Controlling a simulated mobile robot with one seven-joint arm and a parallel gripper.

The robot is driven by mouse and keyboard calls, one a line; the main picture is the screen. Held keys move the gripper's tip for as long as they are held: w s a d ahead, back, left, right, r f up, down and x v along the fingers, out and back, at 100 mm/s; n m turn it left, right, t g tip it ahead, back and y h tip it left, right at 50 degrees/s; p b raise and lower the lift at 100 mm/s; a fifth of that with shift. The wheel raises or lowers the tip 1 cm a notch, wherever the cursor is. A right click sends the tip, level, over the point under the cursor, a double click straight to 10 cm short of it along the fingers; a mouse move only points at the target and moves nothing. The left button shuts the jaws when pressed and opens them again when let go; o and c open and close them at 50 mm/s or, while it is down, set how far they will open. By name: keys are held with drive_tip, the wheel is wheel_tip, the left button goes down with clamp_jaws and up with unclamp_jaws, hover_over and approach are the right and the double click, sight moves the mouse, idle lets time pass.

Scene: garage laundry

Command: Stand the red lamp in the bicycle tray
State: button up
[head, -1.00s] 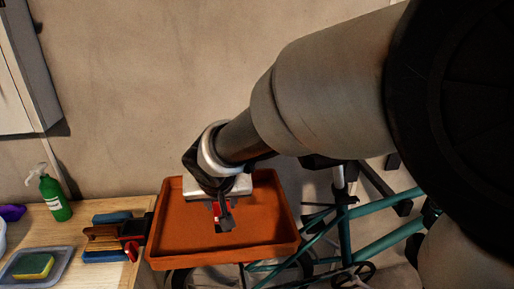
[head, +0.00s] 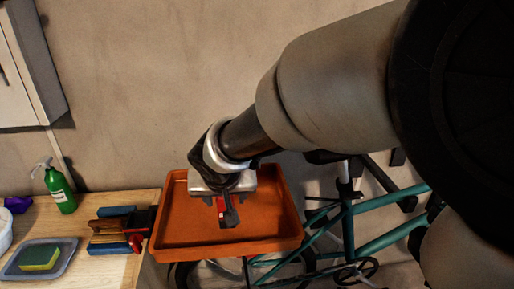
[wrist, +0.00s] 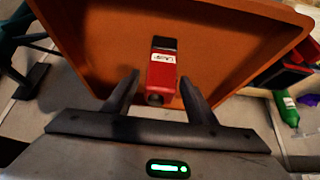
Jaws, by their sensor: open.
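The red lamp (wrist: 162,72), red with a black end and a white label, is in the orange bicycle tray (wrist: 237,50). It shows between the two spread fingers of my gripper (wrist: 159,80) in the wrist view, with a gap on each side. In the head view, a bit of the lamp's red (head: 221,205) shows beside my gripper (head: 230,214), over the middle of the tray (head: 180,235). My gripper hides most of the lamp there. I cannot tell clearly whether its base rests flat on the tray floor.
The tray sits above a teal bicycle (head: 390,238). A wooden bench (head: 90,212) at left holds a green spray bottle (head: 60,190), a sponge (head: 40,257) in a shallow dish and brushes (head: 118,225) close to the tray's left rim. A wall is behind.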

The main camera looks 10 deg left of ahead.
drive_tip(key=p+v, duration=0.1)
drive_tip(key=v, duration=1.1)
drive_tip(key=s+d+r+m+h, duration=0.1)
drive_tip(key=s+d, duration=0.1)
drive_tip(key=d, duration=0.7)
drive_tip(key=s+d+r+m, duration=0.1)
drive_tip(key=d, duration=0.8)
drive_tip(key=s+d+f, duration=0.2)
drive_tip(key=s+d, duration=0.6)
wheel_tip(320, 180, up, 11)
drive_tip(key=p, duration=1.1)
drive_tip(key=shift+m+g, duration=0.3)
drive_tip(key=shift+g, duration=0.1)
drive_tip(key=shift+s+a+r, duration=0.1)
drive_tip(key=shift+a, duration=0.05)
